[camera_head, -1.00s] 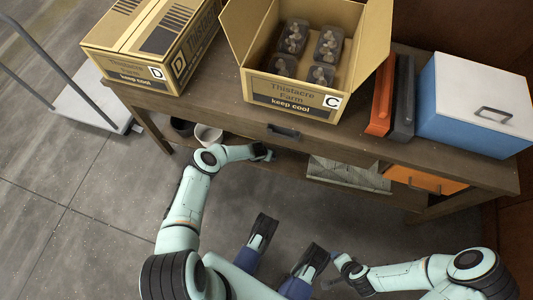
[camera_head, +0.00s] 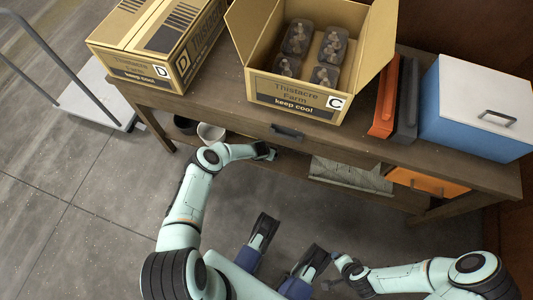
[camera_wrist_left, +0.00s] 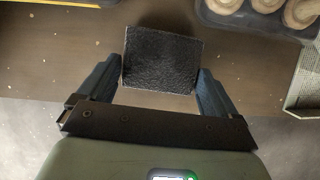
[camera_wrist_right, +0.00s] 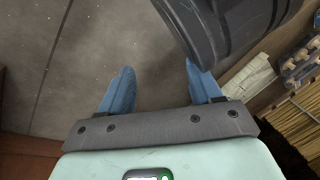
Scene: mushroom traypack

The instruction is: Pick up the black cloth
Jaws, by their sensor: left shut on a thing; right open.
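The black cloth (camera_wrist_left: 163,52) shows in the left wrist view as a dark, textured, flat rectangle. My left gripper (camera_wrist_left: 160,74) is shut on it, with one finger at each side edge. Wood lies behind the cloth in that view. In the head view my left gripper (camera_head: 268,153) is at the table's front, below the tabletop, and I cannot make out the cloth there. My right gripper (camera_wrist_right: 158,84) is open and empty, with bare floor behind its fingers.
The wooden table (camera_head: 215,90) carries an open box (camera_head: 265,100) holding mushroom trays, a closed box (camera_head: 135,78), orange and dark flat items, and a blue cooler (camera_head: 465,125). A cart (camera_head: 95,105) is left.

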